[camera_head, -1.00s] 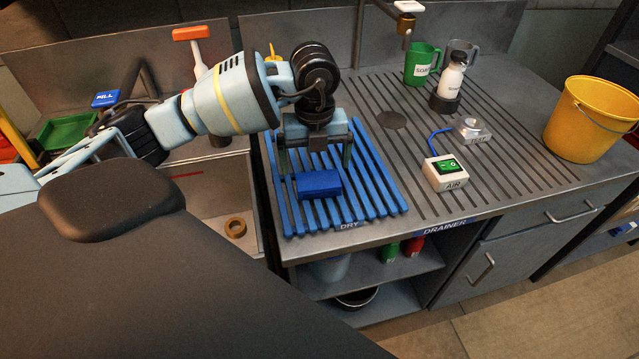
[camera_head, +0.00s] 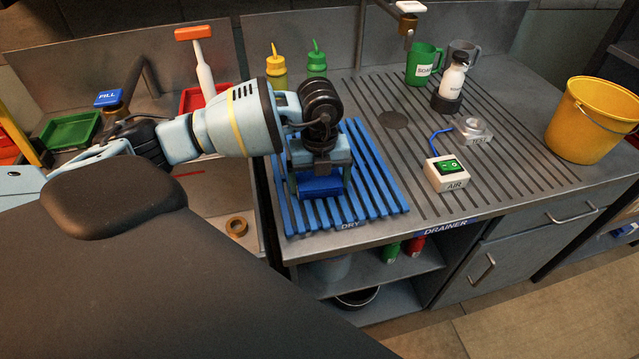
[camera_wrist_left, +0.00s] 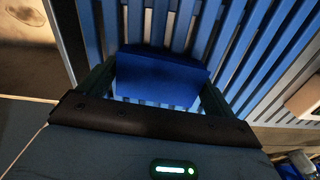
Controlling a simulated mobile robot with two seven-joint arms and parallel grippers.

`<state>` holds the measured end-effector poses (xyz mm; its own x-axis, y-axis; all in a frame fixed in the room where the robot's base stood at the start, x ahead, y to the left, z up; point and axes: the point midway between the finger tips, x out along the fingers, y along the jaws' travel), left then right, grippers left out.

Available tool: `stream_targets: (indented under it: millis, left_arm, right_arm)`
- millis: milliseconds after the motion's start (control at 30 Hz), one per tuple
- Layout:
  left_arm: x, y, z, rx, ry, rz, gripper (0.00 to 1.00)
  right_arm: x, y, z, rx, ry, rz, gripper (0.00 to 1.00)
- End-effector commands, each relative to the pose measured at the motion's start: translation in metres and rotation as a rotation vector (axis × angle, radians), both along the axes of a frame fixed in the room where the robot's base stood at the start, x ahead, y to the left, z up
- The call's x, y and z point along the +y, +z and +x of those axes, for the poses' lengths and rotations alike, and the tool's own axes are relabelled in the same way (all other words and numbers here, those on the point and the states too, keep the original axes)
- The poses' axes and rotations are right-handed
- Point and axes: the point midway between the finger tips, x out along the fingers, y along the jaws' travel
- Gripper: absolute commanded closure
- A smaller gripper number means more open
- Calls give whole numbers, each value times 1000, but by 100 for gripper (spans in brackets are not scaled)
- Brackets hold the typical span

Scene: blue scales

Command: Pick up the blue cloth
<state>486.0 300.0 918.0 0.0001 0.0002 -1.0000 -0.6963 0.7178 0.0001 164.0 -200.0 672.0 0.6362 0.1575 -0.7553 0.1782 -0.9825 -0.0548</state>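The blue cloth (camera_head: 321,187) is a small folded block lying on the blue slatted drying rack (camera_head: 375,195) marked DRY. My left gripper (camera_head: 320,180) points down over it, with one finger at each side of the cloth. In the left wrist view the cloth (camera_wrist_left: 160,80) lies between the two fingers, and the fingers look spread, with no clear grip on it. The gripper body hides the cloth's back part in the head view. My right gripper is not in view.
Right of the rack are the AIR switch box (camera_head: 446,173), a green mug (camera_head: 423,63), a white bottle (camera_head: 453,80) and a yellow bucket (camera_head: 592,120). The sink (camera_head: 215,200) lies left, with a tape ring (camera_head: 237,226) in it. Two squeeze bottles (camera_head: 316,62) stand behind.

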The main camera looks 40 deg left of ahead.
Motion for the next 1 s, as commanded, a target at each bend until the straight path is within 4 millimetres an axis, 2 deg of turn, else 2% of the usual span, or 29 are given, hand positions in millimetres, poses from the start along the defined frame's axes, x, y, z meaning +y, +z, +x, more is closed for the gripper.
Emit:
stream_targets:
  millis: [33,200,567,733,833,1000]
  left_arm:
    - [0,0,0,0,0,0,16]
    - [0,1,0,-1,0,-1,37]
    - [0,6,1,-2,0,-1,37]
    - [0,22,1,-2,0,-1,37]
    - [0,39,1,-5,0,-1,37]
    - [-2,39,-34,1,-3,2,37]
  right_arm:
    - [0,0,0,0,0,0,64]
    - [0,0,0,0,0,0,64]
    - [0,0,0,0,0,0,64]
    - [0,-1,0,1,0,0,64]
    - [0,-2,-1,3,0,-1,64]
    - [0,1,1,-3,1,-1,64]
